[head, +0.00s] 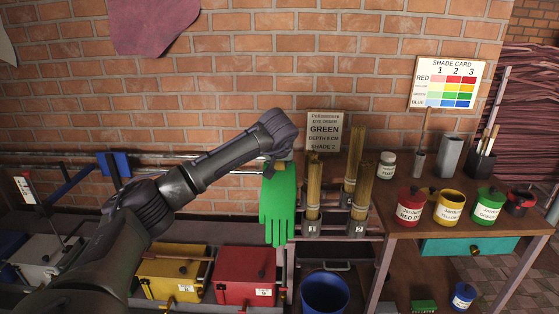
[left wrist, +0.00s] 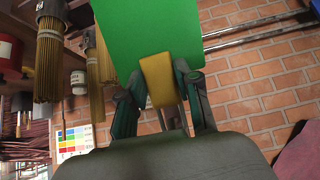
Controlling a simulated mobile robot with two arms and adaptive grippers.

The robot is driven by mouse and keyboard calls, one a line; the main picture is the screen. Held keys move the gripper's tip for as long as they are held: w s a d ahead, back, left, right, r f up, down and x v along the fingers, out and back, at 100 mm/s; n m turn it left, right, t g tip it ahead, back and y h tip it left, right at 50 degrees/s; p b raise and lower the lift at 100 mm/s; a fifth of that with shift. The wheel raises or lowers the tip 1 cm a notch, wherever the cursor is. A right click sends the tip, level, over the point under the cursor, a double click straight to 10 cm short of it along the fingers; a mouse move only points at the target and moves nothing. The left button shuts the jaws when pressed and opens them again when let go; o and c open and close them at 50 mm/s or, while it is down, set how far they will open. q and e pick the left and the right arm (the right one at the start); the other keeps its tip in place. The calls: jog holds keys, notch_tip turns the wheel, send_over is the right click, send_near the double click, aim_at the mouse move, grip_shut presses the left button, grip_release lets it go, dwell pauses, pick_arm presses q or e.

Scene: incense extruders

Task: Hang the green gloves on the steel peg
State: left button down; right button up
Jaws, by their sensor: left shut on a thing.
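The green gloves (head: 277,208) hang down in the head view, in front of the brick wall and left of the bundled sticks. My left gripper (head: 277,164) is shut on their top end and holds them up. In the left wrist view the fingers pinch a yellow band (left wrist: 159,80), with the green glove material (left wrist: 145,30) beyond it. Steel rods (head: 80,156) run along the wall, left of the gloves; they also show in the left wrist view (left wrist: 262,28). I cannot make out a separate steel peg. My right gripper is not in view.
Bundled sticks (head: 313,186) stand in holders just right of the gloves. Below are a red box (head: 243,277), a yellow box (head: 172,276) and a blue bucket (head: 325,292). The right table bears red (head: 409,206), yellow (head: 448,208) and green (head: 487,207) dye pots.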

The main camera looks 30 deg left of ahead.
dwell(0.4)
pick_arm(q)
jog(key=c, duration=0.7)
grip_release()
